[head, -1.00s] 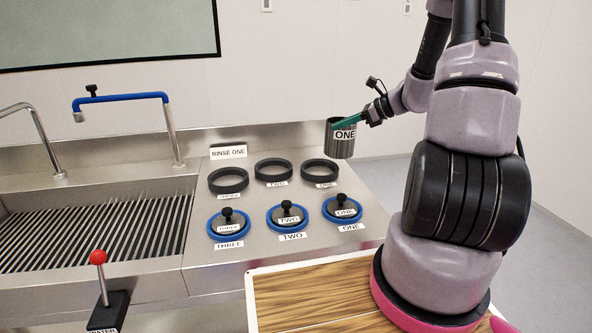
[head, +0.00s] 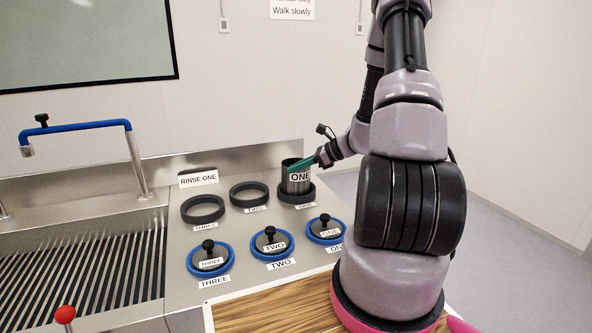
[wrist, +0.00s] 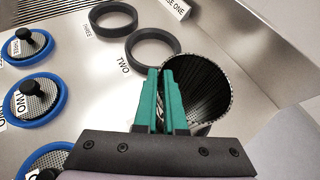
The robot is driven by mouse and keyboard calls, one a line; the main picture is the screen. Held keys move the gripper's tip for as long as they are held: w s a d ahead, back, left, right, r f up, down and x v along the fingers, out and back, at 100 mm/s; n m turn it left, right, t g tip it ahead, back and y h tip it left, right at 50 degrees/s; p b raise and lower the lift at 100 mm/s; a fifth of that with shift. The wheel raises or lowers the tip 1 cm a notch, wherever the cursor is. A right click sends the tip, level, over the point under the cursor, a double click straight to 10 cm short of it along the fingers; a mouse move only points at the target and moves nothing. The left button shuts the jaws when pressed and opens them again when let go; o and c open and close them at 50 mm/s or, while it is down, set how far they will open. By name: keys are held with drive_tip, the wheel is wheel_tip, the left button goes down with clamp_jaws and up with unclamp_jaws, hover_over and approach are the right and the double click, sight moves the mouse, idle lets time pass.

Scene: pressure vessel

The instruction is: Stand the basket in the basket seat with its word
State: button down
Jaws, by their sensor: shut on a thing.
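The dark mesh basket (head: 296,167), labelled ONE, stands upright at the black ring seat ONE (head: 297,198), with its lower end at or just above the ring. I cannot tell whether it rests on the bottom. My gripper (head: 322,160) is shut on the basket's rim from the right side. In the wrist view, the green fingers (wrist: 160,98) of my gripper pinch the near wall of the basket (wrist: 200,90), whose open mouth faces the camera. Seats TWO (head: 249,194) and THREE (head: 202,209) are empty.
Blue-rimmed lids THREE (head: 210,258), TWO (head: 272,243) and ONE (head: 325,229) sit in front of the seats. A RINSE ONE sign (head: 198,179) stands behind. A sink with a blue-handled tap (head: 75,129) is left. A wooden board (head: 270,314) lies in front.

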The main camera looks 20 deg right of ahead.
drive_tip(key=shift+f, duration=0.25)
drive_tip(key=c, duration=1)
unclamp_jaws()
drive_tip(key=v, duration=1.1)
drive_tip(key=s+a+r+n+g+h, duration=0.35)
drive_tip(key=s+a+r+n, duration=0.35)
drive_tip(key=a+r+n, duration=0.5)
drive_tip(key=shift+s+a+r+n+t+h, duration=0.7)
drive_tip(key=shift+s+r+n, duration=0.75)
drive_tip(key=shift+s+r, duration=0.7)
drive_tip(key=shift+s+a+r+n+t+h, duration=0.7)
drive_tip(key=shift+s+r+n, duration=0.7)
drive_tip(key=shift+s+r, duration=0.8)
drive_tip(key=shift+s+a+r+n+t+h, duration=0.65)
drive_tip(key=shift+s+r+n, duration=0.8)
drive_tip(key=shift+s+r, duration=0.7)
drive_tip(key=shift+d, duration=0.15)
